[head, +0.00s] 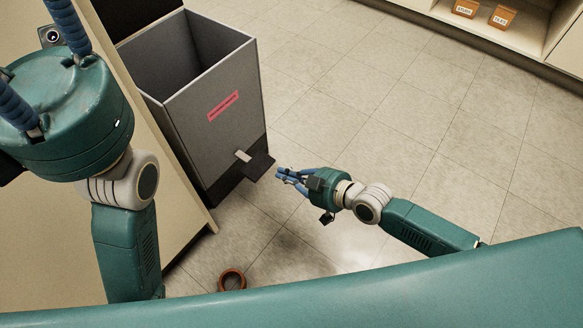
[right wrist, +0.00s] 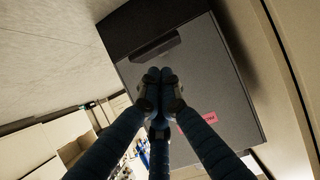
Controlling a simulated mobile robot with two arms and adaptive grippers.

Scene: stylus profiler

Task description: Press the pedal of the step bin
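The step bin (head: 207,107) is a tall grey box with a red label, and its top is open to a dark inside. Its black pedal (head: 258,164) juts out low on the front, with a small light piece beside it. My right gripper (head: 279,177) is beside the pedal, its fingers drawn together and empty. In the right wrist view the joined fingertips (right wrist: 158,76) point at the bin front (right wrist: 205,75), just short of the dark pedal (right wrist: 156,48); contact cannot be told. My left gripper (head: 36,62) is at the upper left, blue fingers spread, tips cut off by the frame.
A beige cabinet side (head: 165,190) stands left of the bin. A brown ring-shaped object (head: 232,279) lies on the floor in front. Shelving with two small orange boxes (head: 466,9) is at the upper right. The tiled floor (head: 400,120) right of the bin is clear.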

